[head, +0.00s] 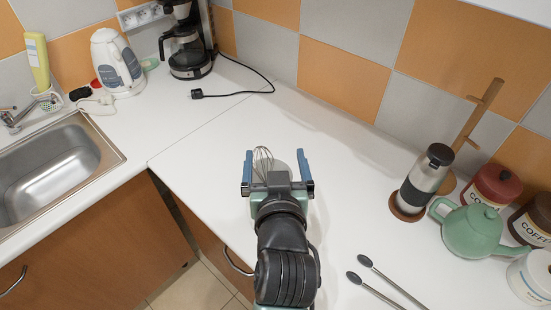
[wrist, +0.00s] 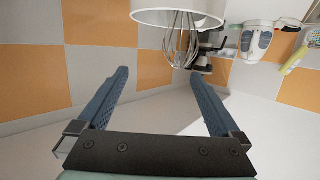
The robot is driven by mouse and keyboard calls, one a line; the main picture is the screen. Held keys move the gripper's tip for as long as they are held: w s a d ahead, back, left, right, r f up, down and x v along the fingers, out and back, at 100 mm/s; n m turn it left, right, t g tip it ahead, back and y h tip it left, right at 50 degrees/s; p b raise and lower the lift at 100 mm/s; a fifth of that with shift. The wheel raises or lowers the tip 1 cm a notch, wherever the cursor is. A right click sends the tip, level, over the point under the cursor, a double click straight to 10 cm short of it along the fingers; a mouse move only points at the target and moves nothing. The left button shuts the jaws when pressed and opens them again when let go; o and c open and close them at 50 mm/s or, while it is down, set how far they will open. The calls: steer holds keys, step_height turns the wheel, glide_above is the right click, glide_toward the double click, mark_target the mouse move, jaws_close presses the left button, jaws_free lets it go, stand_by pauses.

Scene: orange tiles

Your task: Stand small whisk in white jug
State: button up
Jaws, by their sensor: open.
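The small whisk (wrist: 181,45) stands with its wire loops up in the white jug (wrist: 165,17), seen upside down at the top of the wrist view. Its handle end is hidden inside the jug. In the head view the whisk wires (head: 262,158) show between my fingers, left of the middle; the jug is not visible there, apparently hidden behind my gripper. My gripper (head: 275,153) is open and empty. In the wrist view its fingertips (wrist: 158,75) are apart from the whisk, with nothing between them.
Tongs (head: 385,282) lie at the front right. The sink (head: 50,165), kettle (head: 117,62) and coffee maker (head: 188,45) are on the left. The middle counter is mostly clear.

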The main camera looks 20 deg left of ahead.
steer(key=shift+s, duration=0.1)
steer(key=p+v, duration=0.2)
steer(key=v, duration=1)
steer(key=shift+s+d+r+p, duration=0.2)
steer(key=shift+s+p, duration=0.1)
steer(key=shift+p, duration=0.1)
steer(key=shift+f, duration=0.1)
stand_by(0.4)
